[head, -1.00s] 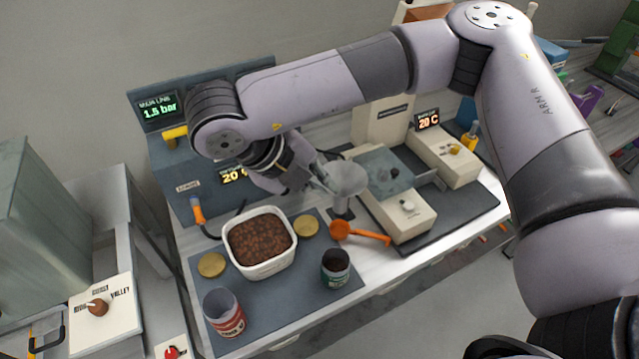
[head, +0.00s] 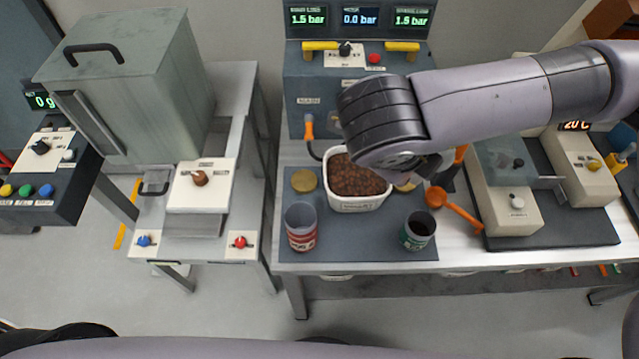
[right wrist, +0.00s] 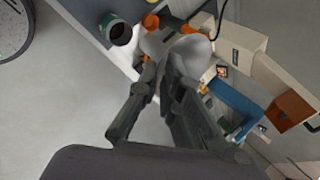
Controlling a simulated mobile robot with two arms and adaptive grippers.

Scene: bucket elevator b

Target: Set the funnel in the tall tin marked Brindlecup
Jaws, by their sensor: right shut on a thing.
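A tall red-and-white tin (head: 301,232) stands open at the front left of the dark mat. A shorter green tin (head: 414,236), dark inside, stands to its right; it also shows in the right wrist view (right wrist: 119,33). Their lettering is too small to read. My right gripper (right wrist: 166,68) is shut on the grey funnel (right wrist: 193,50), whose bowl shows beyond the fingers. In the head view my right wrist hides the gripper and funnel, over the back of the mat. My left gripper is not in view.
A white tub (head: 357,203) of brown beans stands behind the tins, with a gold lid (head: 304,180) beside it. An orange scoop (head: 455,208) lies right of the green tin. A cream scale (head: 510,208) stands farther right. The bench's front edge is close to both tins.

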